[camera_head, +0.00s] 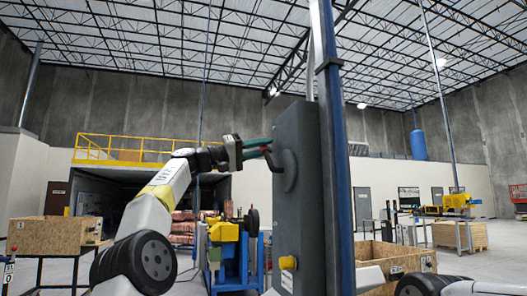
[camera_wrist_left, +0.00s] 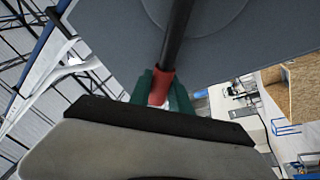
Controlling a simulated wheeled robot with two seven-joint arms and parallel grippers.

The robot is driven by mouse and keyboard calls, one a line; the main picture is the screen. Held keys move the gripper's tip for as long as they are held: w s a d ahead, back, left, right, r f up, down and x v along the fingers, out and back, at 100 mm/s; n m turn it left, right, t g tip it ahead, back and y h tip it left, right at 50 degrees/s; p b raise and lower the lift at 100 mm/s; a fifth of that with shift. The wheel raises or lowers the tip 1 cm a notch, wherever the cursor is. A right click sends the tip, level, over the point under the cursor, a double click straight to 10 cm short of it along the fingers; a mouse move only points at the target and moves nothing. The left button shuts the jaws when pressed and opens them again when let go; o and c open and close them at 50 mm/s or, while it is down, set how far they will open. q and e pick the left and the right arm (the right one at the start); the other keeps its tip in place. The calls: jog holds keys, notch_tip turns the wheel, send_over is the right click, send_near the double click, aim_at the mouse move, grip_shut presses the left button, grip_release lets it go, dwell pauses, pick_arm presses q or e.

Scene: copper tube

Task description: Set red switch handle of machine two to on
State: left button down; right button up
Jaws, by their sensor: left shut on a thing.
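The grey switch box (camera_head: 298,215) of the machine stands upright against a blue post. Its dark switch handle (camera_head: 273,163) runs from a round hub on the box up and left into my left gripper (camera_head: 266,147). In the left wrist view, the handle's red end (camera_wrist_left: 161,80) sits between the green fingers of my left gripper (camera_wrist_left: 161,95), which is shut on it. The dark shaft (camera_wrist_left: 178,40) continues toward the hub on the grey face. The fingers hide part of the red end. Any on/off marking is not visible. My right gripper is out of view.
The blue post (camera_head: 337,150) rises just right of the box. A yellow knob (camera_head: 288,262) sticks out low on the box. A blue and yellow machine (camera_head: 232,255) stands behind to the left. Wooden crates stand at left (camera_head: 50,237) and right (camera_head: 395,256).

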pick_arm(q)
jog(key=shift+s, duration=0.1)
jog(key=c, duration=1.2)
grip_release()
jog(key=shift+a, duration=0.1)
jog(key=v, duration=0.7)
jog(key=shift+a, duration=0.25)
jog(key=shift+s, duration=0.1)
